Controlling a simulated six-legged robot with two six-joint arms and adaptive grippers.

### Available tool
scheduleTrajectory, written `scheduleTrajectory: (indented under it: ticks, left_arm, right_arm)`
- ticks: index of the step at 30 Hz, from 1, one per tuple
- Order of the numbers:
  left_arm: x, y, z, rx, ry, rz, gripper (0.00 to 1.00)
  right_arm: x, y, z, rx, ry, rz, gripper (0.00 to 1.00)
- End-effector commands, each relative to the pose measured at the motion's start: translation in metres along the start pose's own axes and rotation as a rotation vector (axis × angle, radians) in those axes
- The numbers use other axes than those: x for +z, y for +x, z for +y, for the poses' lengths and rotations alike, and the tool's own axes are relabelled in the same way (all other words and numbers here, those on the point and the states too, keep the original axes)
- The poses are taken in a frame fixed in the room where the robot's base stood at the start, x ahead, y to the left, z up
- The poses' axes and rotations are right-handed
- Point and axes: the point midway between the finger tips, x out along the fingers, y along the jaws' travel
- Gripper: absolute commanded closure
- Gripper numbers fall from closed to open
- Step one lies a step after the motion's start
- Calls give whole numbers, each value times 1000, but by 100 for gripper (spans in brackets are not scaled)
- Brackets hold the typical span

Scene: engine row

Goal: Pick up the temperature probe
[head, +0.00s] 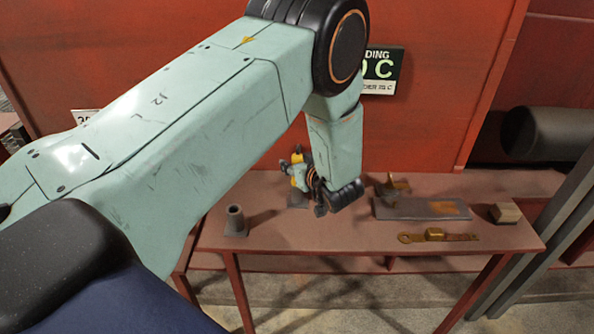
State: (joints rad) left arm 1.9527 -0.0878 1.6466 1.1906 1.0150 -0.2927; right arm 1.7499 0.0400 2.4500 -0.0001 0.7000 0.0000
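A small yellow object (299,172), which looks like the temperature probe, stands upright over a dark grey base on the reddish bench. My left arm reaches across the picture, and its gripper (297,174) is right at the yellow object. The gripper's pale fingers overlap the object in the picture. The wrist partly hides the object, and the view is too small to tell whether the fingers have closed on it. My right gripper is not in view.
A red wall rises behind. The bench's front middle is clear.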

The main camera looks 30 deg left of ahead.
Motion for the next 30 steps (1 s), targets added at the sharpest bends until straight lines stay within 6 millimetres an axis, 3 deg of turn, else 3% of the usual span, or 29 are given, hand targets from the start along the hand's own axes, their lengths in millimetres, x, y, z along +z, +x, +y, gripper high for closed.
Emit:
scheduleTrajectory:
  ticks: [15, 25, 30]
  left_arm:
    - [0, 0, 0, 0, 0, 0, 100]
    - [-2, -1, 0, 0, -1, 0, 100]
    - [-24, -10, 1, 2, -3, 2, 100]
  right_arm:
    - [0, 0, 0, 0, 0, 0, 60]
    - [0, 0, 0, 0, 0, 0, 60]
    - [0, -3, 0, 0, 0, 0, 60]
